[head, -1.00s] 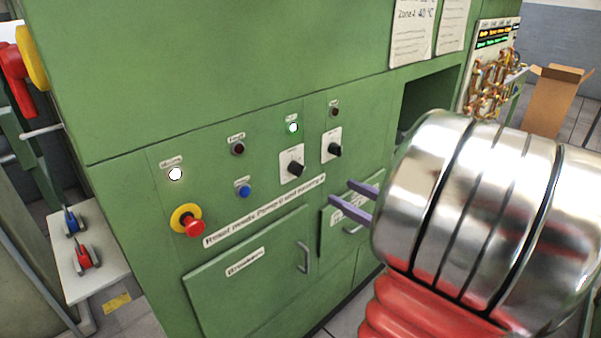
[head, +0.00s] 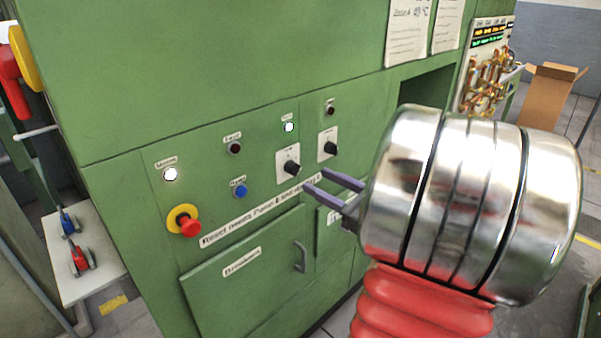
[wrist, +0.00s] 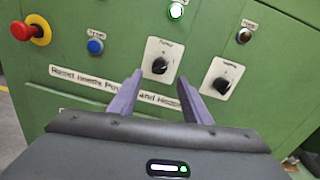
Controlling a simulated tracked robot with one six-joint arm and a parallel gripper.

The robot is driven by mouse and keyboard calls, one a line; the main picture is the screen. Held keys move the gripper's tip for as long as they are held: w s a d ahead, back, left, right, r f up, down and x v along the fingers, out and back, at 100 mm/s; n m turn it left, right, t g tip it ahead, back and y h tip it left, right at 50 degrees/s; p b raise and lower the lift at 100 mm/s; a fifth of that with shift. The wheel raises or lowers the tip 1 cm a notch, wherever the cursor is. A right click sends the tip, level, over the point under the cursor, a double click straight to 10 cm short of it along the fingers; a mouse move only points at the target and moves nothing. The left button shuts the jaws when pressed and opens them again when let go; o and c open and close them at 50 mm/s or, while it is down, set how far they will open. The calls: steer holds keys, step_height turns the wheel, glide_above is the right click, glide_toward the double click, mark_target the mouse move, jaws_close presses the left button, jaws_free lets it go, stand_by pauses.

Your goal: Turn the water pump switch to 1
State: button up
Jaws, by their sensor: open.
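Two black rotary switches on white plates sit side by side on the green panel: a left switch (head: 291,167) and a right switch (head: 330,148). Their labels are too blurred to read surely, so I cannot tell which is the water pump's. My gripper (head: 316,180) is open and empty, its two purple fingers pointing at the panel, low and right of the left switch in the head view. In the wrist view the left switch (wrist: 159,66) appears between the fingertips (wrist: 161,69), and the right switch (wrist: 222,86) lies just right of them. Contact is not visible.
A lit green lamp (head: 289,127) is above the left switch, a dark lamp (head: 329,110) above the right. A blue button (head: 240,190) and a red emergency stop (head: 189,226) are farther left. A door handle (head: 299,256) sticks out below.

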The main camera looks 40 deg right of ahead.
mark_target(299, 171)
steer(key=shift+w+a, duration=0.15)
steer(key=shift+w, duration=1.7)
steer(key=shift+w+a, duration=0.15)
steer(key=shift+w, duration=1.65)
steer(key=c, duration=1)
